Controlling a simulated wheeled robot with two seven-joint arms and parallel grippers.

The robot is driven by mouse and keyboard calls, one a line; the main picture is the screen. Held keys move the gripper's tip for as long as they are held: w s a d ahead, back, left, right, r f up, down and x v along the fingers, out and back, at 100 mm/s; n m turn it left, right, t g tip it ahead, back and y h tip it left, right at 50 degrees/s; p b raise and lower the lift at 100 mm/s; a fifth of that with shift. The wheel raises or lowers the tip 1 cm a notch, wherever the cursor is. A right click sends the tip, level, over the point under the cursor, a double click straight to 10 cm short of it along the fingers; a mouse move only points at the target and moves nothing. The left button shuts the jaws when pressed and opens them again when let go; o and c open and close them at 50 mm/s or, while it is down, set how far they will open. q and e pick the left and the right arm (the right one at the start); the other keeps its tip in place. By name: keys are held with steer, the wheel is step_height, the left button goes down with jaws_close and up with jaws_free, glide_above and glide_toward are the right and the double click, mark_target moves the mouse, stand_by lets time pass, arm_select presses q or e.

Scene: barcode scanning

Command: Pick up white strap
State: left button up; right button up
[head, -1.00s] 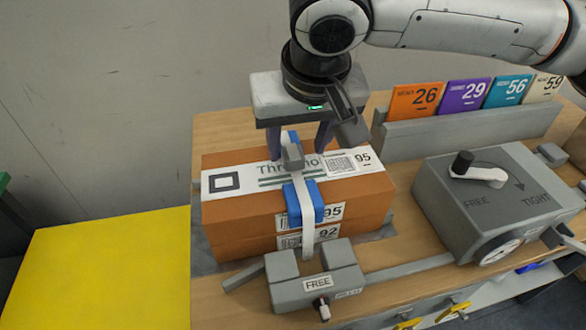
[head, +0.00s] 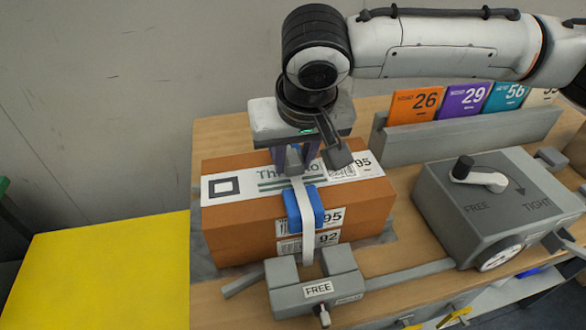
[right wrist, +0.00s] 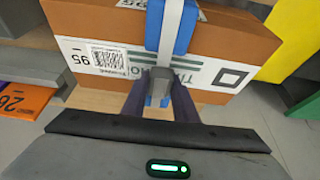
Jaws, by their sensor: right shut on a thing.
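The white strap (head: 304,209) runs over the top edge and down the front of an orange-brown box (head: 230,240), across a blue corner pad (head: 318,204). Its lower end goes into a grey clamp block marked FREE (head: 283,273). My right gripper (head: 297,168) is over the top of the box, shut on a grey end piece at the strap's upper end. The right wrist view shows the same grey end piece (right wrist: 183,103) between the fingers, with the strap (right wrist: 171,25) leading away from it. My left gripper is not in view.
A grey box with a FREE/TIGHT crank (head: 490,205) stands at the right. A rack (head: 470,130) with numbered cards (head: 416,103) is behind it. A yellow surface (head: 110,270) lies at the left, clear of objects.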

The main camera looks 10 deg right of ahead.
step_height(320, 180, up, 18)
steer(key=shift+p, duration=0.8)
stand_by(0.5)
